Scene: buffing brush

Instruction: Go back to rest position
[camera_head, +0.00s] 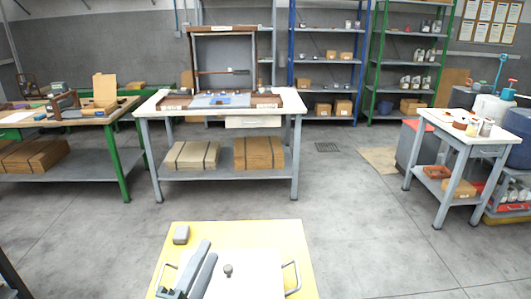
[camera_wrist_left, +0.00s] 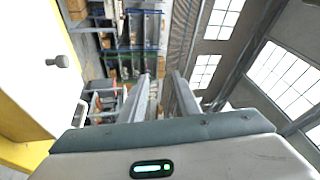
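My left gripper (camera_head: 208,250) shows at the bottom of the head view, its two grey fingers pointing up and away. In the left wrist view its fingers (camera_wrist_left: 160,78) stand apart with a clear gap, and nothing is held between them. It hangs over a white surface with a yellow border, and the central workbench lies well beyond it. My right gripper is in neither view. On the central workbench (camera_head: 226,113) a rod with a dark end (camera_head: 238,71) crosses a wooden frame (camera_head: 224,28). I cannot tell whether it is the buffing brush.
A green-legged bench (camera_head: 126,160) stands at the left, with boxes on its shelf. A small grey table (camera_head: 455,137) with jars and rolls stands at the right. Blue (camera_head: 291,55) and green (camera_head: 376,60) shelving lines the back wall. The grey floor (camera_head: 370,220) between is clear.

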